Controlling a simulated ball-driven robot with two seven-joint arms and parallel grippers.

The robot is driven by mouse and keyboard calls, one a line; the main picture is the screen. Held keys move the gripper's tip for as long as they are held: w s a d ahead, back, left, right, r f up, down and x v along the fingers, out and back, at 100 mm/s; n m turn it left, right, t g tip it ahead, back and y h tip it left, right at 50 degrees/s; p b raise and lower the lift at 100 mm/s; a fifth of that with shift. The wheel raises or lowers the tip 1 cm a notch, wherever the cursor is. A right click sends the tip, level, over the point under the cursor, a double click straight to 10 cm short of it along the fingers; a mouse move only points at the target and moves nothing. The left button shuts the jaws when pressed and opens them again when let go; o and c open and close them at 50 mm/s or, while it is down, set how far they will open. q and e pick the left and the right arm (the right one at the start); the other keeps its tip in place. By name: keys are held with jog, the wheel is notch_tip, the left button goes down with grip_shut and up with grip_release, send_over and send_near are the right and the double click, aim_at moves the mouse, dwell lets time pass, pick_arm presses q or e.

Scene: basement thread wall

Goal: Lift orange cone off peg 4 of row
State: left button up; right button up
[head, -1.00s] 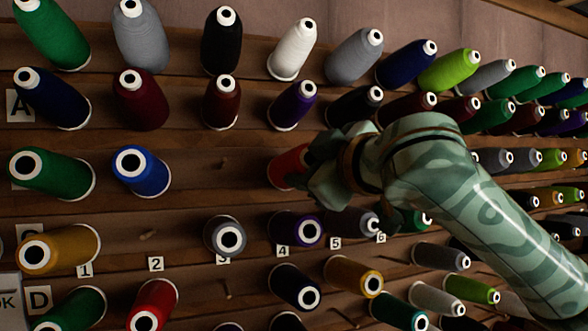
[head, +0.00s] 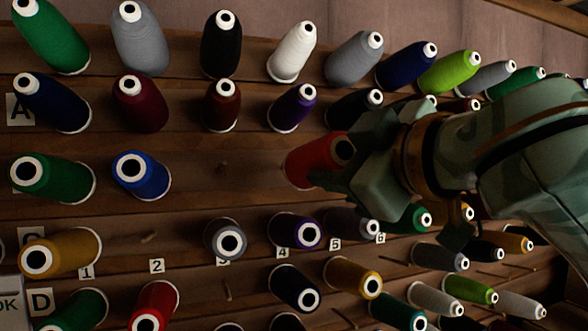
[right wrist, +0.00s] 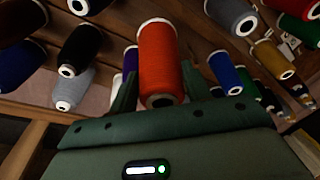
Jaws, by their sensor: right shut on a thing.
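The orange cone (head: 308,163), red-orange in this light, is in the fourth column of the middle row in the head view. My right gripper (head: 345,172) is shut on its near end and hides part of it. My left gripper is not in view.
A purple cone (head: 294,230) is just below, another purple cone (head: 293,107) above. A white number 4 label (head: 283,252) is under the lower purple cone.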

jog(key=shift+s+d+r, duration=0.15)
jog(key=shift+s+d, duration=0.1)
jog(key=shift+s, duration=0.35)
jog(key=shift+s+d+r+p, duration=0.1)
jog(key=shift+s+r+p, duration=0.05)
jog(key=shift+r+p, duration=0.15)
jog(key=s+r+p, duration=0.1)
jog(key=s+d+r+p, duration=0.1)
jog(key=s, duration=0.1)
jog(key=shift+d+r, duration=0.1)
jog(key=shift+r, duration=0.05)
jog(key=shift+s, duration=0.15)
